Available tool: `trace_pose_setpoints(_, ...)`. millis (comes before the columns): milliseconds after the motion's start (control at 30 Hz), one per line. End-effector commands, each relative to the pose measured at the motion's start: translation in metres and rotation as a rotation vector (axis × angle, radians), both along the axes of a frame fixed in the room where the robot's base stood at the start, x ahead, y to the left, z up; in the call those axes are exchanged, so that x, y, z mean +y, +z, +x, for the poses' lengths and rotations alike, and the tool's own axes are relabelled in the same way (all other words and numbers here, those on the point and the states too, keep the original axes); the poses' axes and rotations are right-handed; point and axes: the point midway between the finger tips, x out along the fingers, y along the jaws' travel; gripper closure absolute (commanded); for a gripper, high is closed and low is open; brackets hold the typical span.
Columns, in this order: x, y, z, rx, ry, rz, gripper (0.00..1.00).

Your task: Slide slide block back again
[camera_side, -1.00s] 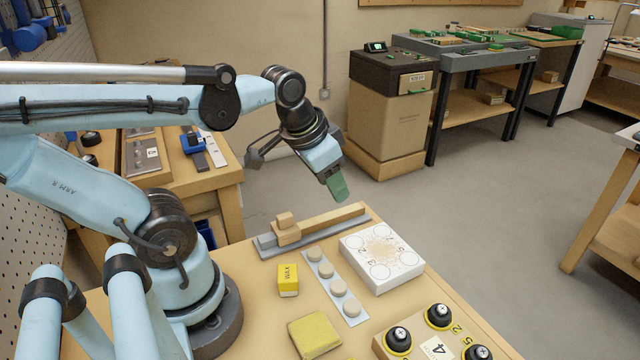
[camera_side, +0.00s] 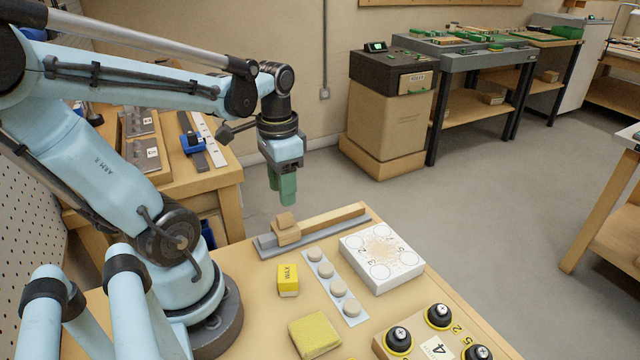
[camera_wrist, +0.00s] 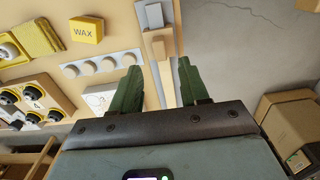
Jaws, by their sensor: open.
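The slide block (camera_side: 287,236) is a pale wooden block with a small cube-shaped knob (camera_side: 285,219) on top. It sits at the left end of a wooden rail (camera_side: 335,216), which lies on a grey base (camera_side: 266,246) along the bench's back edge. My gripper (camera_side: 284,200) points down with green fingers, just above the knob and apart from it. In the wrist view my gripper (camera_wrist: 159,78) is open and empty, with the rail between the fingers.
A yellow wax box (camera_side: 288,280), a strip of round pegs (camera_side: 335,284) and a white board with circles (camera_side: 381,257) stand in front of the rail. A yellow sponge (camera_side: 314,335) and a panel of black knobs (camera_side: 432,340) are nearer. Open floor lies behind the bench.

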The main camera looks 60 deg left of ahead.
Motion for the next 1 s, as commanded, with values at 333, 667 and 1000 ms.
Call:
trace_pose_setpoints(333,0.0,-0.038,0.0,-0.001,0.0,0.0,0.55)
trace_pose_setpoints(667,0.0,-0.059,0.0,-0.001,0.0,0.0,0.55)
trace_pose_setpoints(1000,0.0,-0.062,0.0,-0.001,0.0,0.0,0.55)
